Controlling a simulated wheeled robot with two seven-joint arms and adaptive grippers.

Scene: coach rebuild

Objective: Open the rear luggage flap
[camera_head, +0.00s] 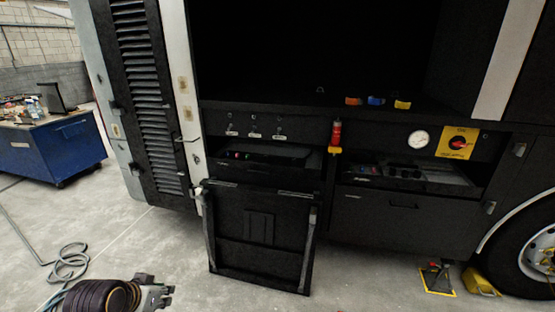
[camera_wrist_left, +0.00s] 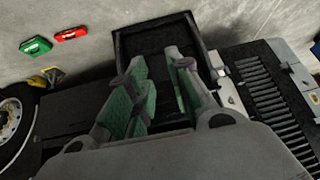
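The rear luggage flap appears to be the black panel (camera_head: 262,232) hanging below the left bay of the coach, with pale metal strips down its sides. Its ribbed face is turned outward. My left gripper (camera_head: 163,293) is low at the left of the head view, apart from the panel. In the left wrist view, the two green-padded fingers of my left gripper (camera_wrist_left: 158,62) are spread, with nothing between them. A black framed panel (camera_wrist_left: 194,30), apparently the same flap, lies beyond the fingertips there. My right gripper is not in view.
A louvred panel (camera_head: 145,85) stands left of the bay. A closed lower panel with a handle (camera_head: 403,206) is to the right. A wheel (camera_head: 540,255) and yellow chock (camera_head: 480,281) are far right. A blue workbench (camera_head: 50,150) and a hose (camera_head: 68,262) are left. Concrete floor is clear between.

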